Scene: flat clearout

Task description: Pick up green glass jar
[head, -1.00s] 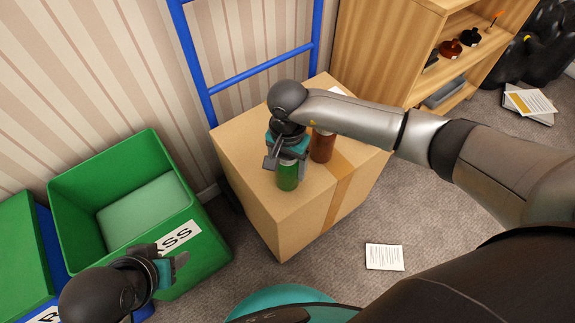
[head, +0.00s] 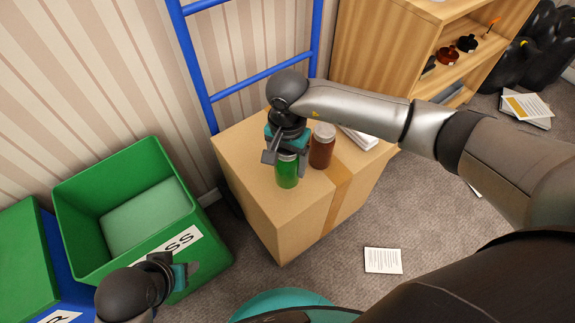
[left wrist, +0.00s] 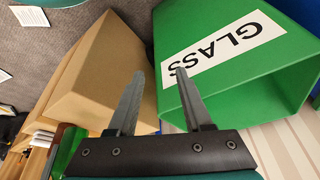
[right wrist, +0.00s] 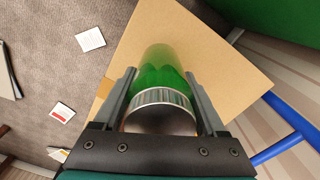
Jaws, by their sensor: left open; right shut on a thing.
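The green glass jar (head: 287,175) with a metal lid is at the front left of the cardboard box top in the head view. My right gripper (head: 286,158) is shut on it around the lid end. In the right wrist view the jar (right wrist: 160,78) sits between the two fingers of that gripper (right wrist: 160,95). I cannot tell whether the jar still touches the box. My left gripper (head: 185,275) is open and empty in front of the green bin, and its spread fingers (left wrist: 160,85) show in the left wrist view.
A brown jar (head: 322,150) stands right beside the green one on the box (head: 245,160), with white papers (head: 360,138) behind. The green GLASS bin (head: 70,190) stands left. A blue ladder rail (head: 262,75), a wooden shelf (head: 375,50) and a floor paper (head: 383,260) surround the box.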

